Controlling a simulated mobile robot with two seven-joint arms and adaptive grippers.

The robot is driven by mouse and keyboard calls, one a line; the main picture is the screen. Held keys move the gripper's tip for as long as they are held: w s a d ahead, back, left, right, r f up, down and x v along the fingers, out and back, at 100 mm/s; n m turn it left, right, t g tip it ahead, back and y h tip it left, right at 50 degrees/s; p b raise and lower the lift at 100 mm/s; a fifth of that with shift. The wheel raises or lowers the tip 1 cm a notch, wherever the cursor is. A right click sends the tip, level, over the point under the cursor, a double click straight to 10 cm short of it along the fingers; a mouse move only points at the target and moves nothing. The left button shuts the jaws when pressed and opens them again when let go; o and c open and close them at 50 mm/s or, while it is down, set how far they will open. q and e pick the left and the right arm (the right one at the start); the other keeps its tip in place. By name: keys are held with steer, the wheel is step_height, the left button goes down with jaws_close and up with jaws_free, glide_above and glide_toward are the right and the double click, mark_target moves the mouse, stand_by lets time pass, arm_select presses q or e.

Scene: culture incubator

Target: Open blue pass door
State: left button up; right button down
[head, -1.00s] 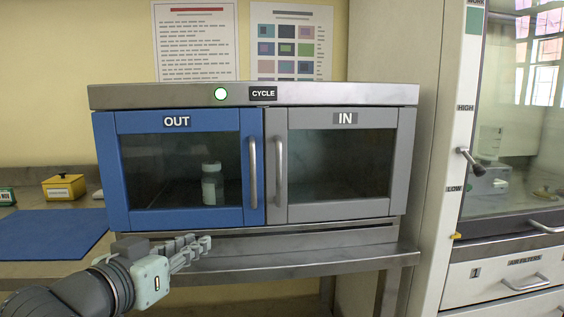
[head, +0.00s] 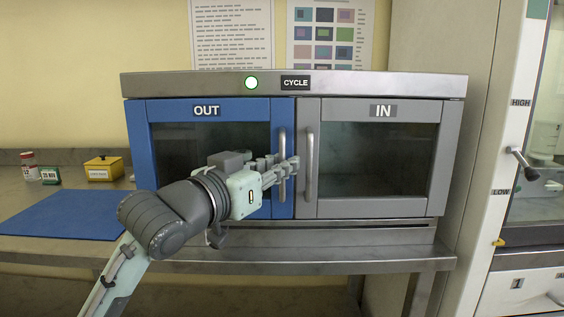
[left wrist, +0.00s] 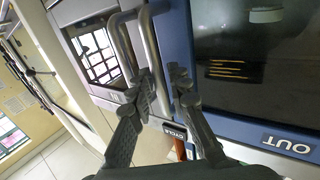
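The blue pass door (head: 139,150), labelled OUT, is closed in the left half of the steel cabinet in the head view. Its vertical metal handle (head: 282,140) is on its right edge. My left gripper (head: 284,168) is at the lower half of this handle, in front of the door. In the left wrist view the blue door (left wrist: 210,122) is at the right and its handle (left wrist: 150,45) runs down between my spread fingers (left wrist: 166,80). The fingers are apart; I cannot tell whether one touches the bar. My right gripper is out of view.
The grey IN door (head: 375,207) is closed, its handle (head: 309,180) close beside the blue door's handle. A steel ledge (head: 340,255) runs below. A yellow box (head: 104,168) and blue mat (head: 65,215) lie left. A tall white-framed cabinet (head: 505,130) stands right.

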arm_select(q)
steer(key=shift+w+d, duration=0.15)
jaws_close()
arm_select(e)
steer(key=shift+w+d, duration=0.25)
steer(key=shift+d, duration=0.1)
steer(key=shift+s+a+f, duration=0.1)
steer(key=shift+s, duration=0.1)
